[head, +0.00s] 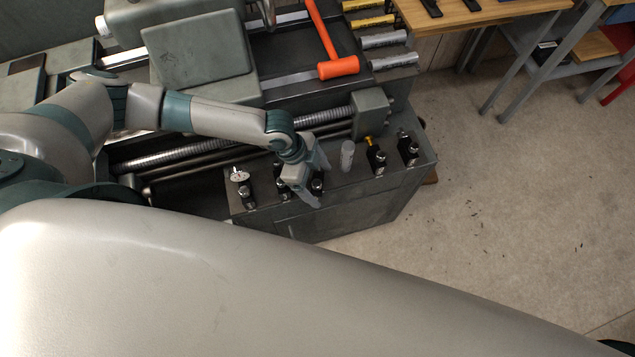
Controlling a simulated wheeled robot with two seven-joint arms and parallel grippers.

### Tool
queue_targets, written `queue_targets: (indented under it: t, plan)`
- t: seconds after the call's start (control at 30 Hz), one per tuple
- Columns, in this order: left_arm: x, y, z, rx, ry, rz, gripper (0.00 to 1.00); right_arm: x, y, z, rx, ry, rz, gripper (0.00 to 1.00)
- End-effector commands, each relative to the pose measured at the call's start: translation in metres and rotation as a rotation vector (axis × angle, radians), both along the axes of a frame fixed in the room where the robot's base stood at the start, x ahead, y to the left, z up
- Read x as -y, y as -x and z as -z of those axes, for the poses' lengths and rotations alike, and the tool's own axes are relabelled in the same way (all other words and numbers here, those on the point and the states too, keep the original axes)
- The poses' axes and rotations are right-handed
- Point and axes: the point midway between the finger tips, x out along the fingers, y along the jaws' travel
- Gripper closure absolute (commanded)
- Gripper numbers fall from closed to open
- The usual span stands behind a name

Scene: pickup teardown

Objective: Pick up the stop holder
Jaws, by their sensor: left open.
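Several small black tool holders stand in a row on the grey top of the lathe's end cabinet (340,206). I cannot tell which of them is the stop holder. My left gripper (309,194) is open and points down among the holders. One black holder (318,184) shows right at its fingers, and another (282,184) is partly hidden just left of it. Whether the fingers touch either is too small to tell. My right gripper is out of view.
A holder with a dial (244,191) stands at the left; a grey cylinder (347,155), a holder with a yellow part (377,159) and another black holder (408,149) stand to the right. An orange mallet (338,68) lies behind. Floor at right is clear.

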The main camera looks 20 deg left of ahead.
Motion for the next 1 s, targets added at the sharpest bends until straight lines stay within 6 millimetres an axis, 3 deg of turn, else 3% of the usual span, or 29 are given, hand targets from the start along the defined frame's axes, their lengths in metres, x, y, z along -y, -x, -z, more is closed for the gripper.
queue_targets:
  t: [0.4, 0.7, 1.0]
  plan:
    - [-0.0003, 0.0000, 0.0001, 0.000, 0.000, -0.001, 0.18, 0.0006, 0.0001, 0.0004, -0.001, 0.001, 0.000, 0.69]
    - [0.0003, -0.0007, -0.0010, 0.001, 0.002, 0.000, 0.88, 0.0016, 0.0001, 0.0002, -0.001, 0.001, -0.001, 0.69]
    - [0.0002, -0.0009, -0.0025, 0.001, 0.002, 0.000, 0.88, 0.0016, 0.0001, 0.0013, -0.001, 0.002, 0.000, 0.69]
